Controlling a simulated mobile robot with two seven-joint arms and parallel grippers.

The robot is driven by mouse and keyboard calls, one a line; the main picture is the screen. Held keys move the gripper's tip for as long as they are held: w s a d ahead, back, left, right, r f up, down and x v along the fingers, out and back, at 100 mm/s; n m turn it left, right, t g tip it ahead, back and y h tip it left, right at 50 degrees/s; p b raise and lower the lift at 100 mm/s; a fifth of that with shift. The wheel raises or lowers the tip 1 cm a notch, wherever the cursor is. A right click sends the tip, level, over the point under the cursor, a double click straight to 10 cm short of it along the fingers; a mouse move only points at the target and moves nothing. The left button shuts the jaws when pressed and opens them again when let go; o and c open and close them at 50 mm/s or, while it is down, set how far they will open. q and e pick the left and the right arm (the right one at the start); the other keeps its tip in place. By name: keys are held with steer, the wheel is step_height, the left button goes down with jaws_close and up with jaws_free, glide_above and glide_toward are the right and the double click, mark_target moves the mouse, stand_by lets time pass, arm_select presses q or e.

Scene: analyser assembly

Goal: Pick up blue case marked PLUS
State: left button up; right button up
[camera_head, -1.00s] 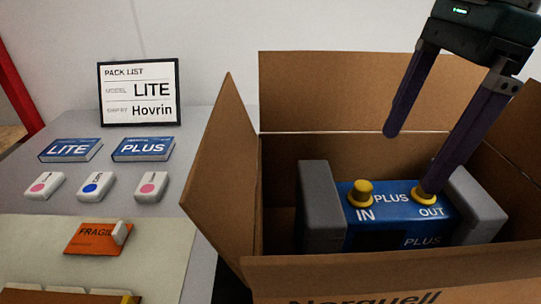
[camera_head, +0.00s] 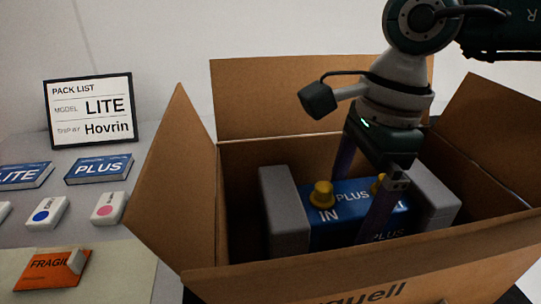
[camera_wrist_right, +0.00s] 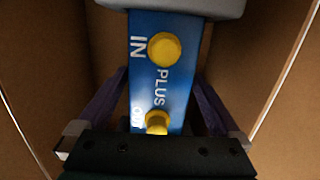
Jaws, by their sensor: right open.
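The blue case marked PLUS (camera_head: 345,196) sits inside the open cardboard box (camera_head: 300,285), with grey end blocks on both ends. It has two yellow knobs by IN and OUT; the OUT knob is partly hidden by my gripper in the head view. My right gripper (camera_head: 357,205) is open and points down into the box. One finger is on the far side of the case and one on the near side. In the right wrist view the case (camera_wrist_right: 150,95) runs between the two spread fingers, seemingly with gaps. My left gripper is not in view.
The box flaps stand up around the arm, with the left flap (camera_head: 172,180) leaning outward. On the table to the left are a pack list sign (camera_head: 90,110) reading LITE, blue LITE and PLUS booklets (camera_head: 98,170), small white devices and an orange FRAGILE card (camera_head: 50,272).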

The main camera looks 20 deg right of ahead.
steer(key=shift+c, duration=0.2)
jaws_close()
stand_by(0.5)
steer(key=shift+a+r, duration=0.1)
steer(key=shift+r, duration=0.05)
